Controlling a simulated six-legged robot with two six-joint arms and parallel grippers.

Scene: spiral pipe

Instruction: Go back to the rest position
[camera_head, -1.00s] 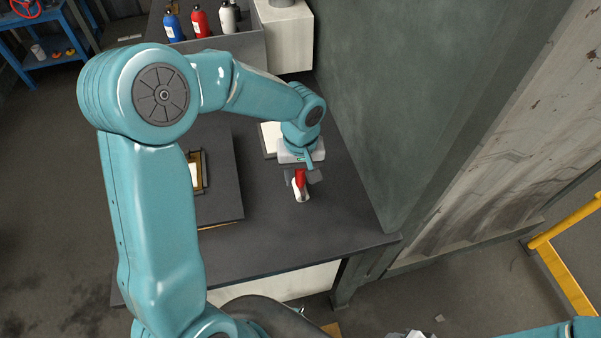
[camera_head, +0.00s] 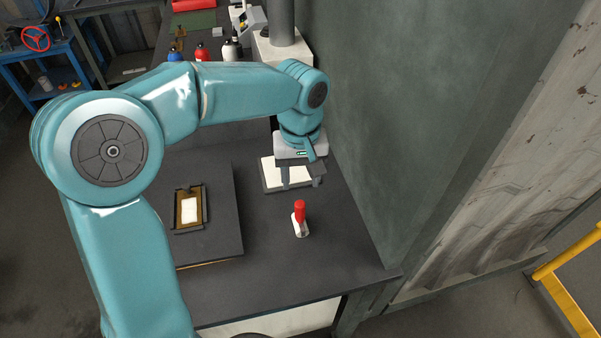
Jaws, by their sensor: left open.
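My left gripper (camera_head: 302,180) is open and empty. It points down above the dark bench (camera_head: 290,282), over a pale block or pad (camera_head: 270,176). Its two dark fingers are spread apart. A small white item with a red top (camera_head: 300,219) stands on the bench, in front of the gripper and apart from it. My left arm comes in from the left and bends over the bench. My right arm and gripper are not in view.
A dark raised plate with a framed pale piece (camera_head: 190,210) lies left on the bench. Red (camera_head: 202,53) and white (camera_head: 231,47) bottles stand behind my arm. A green-grey wall (camera_head: 420,110) bounds the bench's right. A yellow rail (camera_head: 566,305) stands far right.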

